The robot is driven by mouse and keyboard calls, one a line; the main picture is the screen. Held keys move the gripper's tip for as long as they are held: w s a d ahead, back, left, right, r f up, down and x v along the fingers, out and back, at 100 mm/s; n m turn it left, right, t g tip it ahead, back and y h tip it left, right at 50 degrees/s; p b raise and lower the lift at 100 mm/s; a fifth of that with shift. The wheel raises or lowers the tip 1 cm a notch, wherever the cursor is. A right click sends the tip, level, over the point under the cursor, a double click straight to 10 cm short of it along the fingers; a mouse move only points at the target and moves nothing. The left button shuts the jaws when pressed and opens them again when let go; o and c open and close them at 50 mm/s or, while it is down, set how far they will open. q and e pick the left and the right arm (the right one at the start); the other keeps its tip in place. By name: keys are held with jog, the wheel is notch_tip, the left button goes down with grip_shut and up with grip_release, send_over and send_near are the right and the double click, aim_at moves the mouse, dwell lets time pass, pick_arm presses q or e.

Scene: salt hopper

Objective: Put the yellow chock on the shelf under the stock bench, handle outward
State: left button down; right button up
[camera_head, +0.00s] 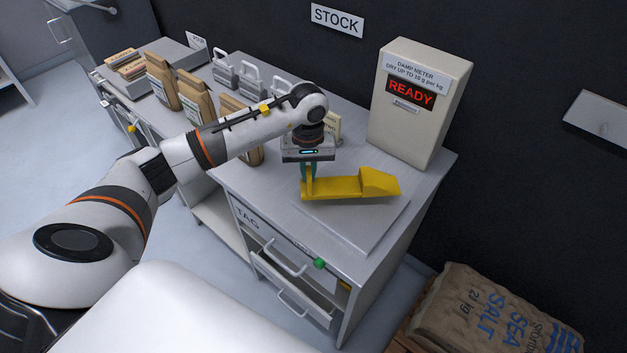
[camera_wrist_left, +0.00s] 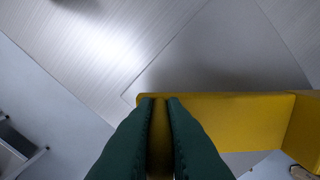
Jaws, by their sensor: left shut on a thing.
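The yellow chock (camera_head: 345,187) is at the right end of the stock bench (camera_head: 240,180), over a flat grey plate (camera_head: 370,233) on the bench top. Its thick wedge end points right. My left gripper (camera_head: 308,172) is shut on the upright part at the chock's left end. In the left wrist view the green fingers (camera_wrist_left: 160,130) close on a yellow part, and the chock's body (camera_wrist_left: 230,115) stretches right. I cannot tell whether the chock touches the plate. The shelf under the bench (camera_head: 215,215) shows only partly, left of the drawers. My right gripper is not in view.
The damp meter (camera_head: 415,105), reading READY, stands at the bench's back right. Brown paper bags (camera_head: 195,98) and grey handled weights (camera_head: 250,80) stand farther left. A drawer (camera_head: 290,280) on the bench front appears partly open. A sea salt sack (camera_head: 495,310) lies at lower right.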

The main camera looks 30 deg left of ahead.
pick_arm(q)
jog(key=shift+f, duration=2.05)
jog(key=c, duration=1.5)
grip_release()
